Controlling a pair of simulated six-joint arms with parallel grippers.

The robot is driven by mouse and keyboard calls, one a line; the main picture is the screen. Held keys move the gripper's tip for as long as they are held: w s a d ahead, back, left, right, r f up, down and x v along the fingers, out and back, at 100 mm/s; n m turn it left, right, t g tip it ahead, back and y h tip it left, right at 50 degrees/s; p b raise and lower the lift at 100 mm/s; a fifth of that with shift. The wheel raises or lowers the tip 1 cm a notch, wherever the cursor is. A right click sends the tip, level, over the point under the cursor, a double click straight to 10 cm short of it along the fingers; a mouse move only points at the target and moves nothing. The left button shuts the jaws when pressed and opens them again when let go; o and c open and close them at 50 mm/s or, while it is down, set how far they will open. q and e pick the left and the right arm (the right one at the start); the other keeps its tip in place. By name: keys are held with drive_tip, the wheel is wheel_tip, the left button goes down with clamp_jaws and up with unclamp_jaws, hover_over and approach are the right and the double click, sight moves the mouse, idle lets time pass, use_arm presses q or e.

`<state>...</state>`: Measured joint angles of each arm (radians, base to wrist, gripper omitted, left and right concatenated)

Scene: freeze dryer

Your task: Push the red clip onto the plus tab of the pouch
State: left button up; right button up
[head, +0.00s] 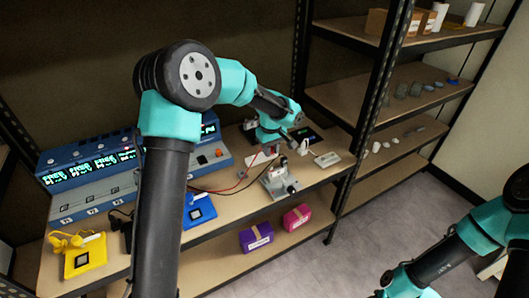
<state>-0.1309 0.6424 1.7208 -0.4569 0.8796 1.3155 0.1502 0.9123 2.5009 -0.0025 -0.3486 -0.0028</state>
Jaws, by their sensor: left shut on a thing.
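My left arm rises in front of the bench and bends down to the right. Its gripper (288,142) is small in view and shut on what appears to be the red clip (271,150), where a bit of red shows. A red lead (242,174) runs from the bench equipment towards that spot. A pale flat piece, perhaps the pouch (256,161), lies under the gripper. The plus tab cannot be made out, nor whether the clip touches it. My right arm is at the lower right, with its fingers outside the picture.
A grey metal fixture (279,182) stands just in front of the gripper. Blue units with lit displays (95,170) fill the left back of the bench. Yellow (84,256) and blue (199,211) items lie along its front. Purple (256,237) and pink (297,217) boxes sit below.

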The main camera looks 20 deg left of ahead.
use_arm(q)
drive_tip(key=shift+w+d, duration=0.3)
drive_tip(key=shift+w, duration=0.15)
drive_tip(key=shift+f, duration=0.2)
hover_over(272, 171)
drive_tip(key=shift+w+f, duration=0.1)
drive_tip(key=shift+f, duration=2.7)
drive_tip(key=shift+f, duration=1.2)
idle(0.7)
drive_tip(key=o, duration=1)
drive_tip(key=shift+r, duration=0.1)
wheel_tip(272, 171, up, 17)
drive_tip(key=shift+r, duration=0.15)
